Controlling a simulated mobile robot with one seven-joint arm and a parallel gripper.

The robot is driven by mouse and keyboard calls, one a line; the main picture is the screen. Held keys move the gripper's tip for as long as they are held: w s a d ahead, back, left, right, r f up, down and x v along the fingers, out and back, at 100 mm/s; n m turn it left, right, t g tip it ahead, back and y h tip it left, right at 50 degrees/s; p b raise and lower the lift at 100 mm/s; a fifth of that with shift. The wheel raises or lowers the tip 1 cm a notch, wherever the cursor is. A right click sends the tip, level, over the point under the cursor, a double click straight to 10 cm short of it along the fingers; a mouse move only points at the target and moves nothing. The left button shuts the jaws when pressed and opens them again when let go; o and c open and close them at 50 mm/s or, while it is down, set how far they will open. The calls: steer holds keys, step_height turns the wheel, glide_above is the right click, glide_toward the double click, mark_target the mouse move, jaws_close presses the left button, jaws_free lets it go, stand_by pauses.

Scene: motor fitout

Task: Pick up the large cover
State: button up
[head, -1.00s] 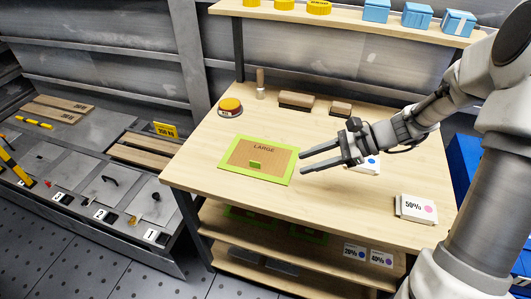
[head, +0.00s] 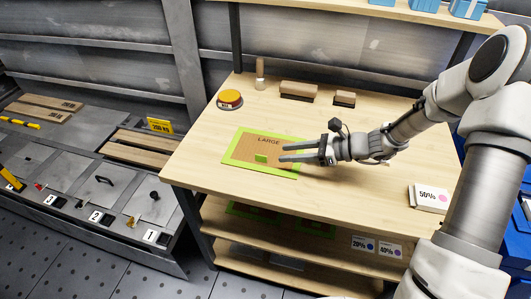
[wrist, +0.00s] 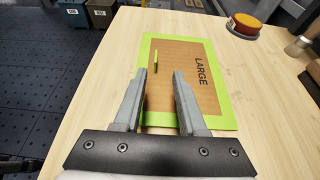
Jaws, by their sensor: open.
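The large cover (head: 246,145) is a flat brown panel with a bright green border and the word LARGE. It lies flat on the wooden workbench, and a small green handle (head: 261,158) stands up from it. My gripper (head: 282,154) is open and empty over the right part of the cover, its fingers pointing toward the handle. In the wrist view the cover (wrist: 190,60) lies ahead of and below the open fingers (wrist: 160,72). The handle (wrist: 155,58) shows as a thin green bar just beyond the gap between the fingertips.
On the workbench (head: 330,215) stand a yellow and red button (head: 229,98), a wooden-handled tool (head: 260,75) and two brushes or blocks (head: 299,91) at the back. A 50% box (head: 430,196) is at the right. A shelf below holds more boxes (head: 377,246).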

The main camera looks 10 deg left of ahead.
mark_target(261, 156)
steer(key=x, duration=0.3)
steer(key=shift+a+f, duration=0.2)
steer(key=shift+a, duration=0.15)
steer(key=x, duration=0.1)
steer(key=b+x, duration=0.1)
steer(key=x, duration=0.3)
steer(key=shift+s+a+b, duration=0.15)
steer(key=shift+s+b, duration=0.15)
steer(key=shift+b, duration=0.05)
steer(key=shift+r, duration=0.1)
steer(key=shift+c, duration=0.2)
jaws_close()
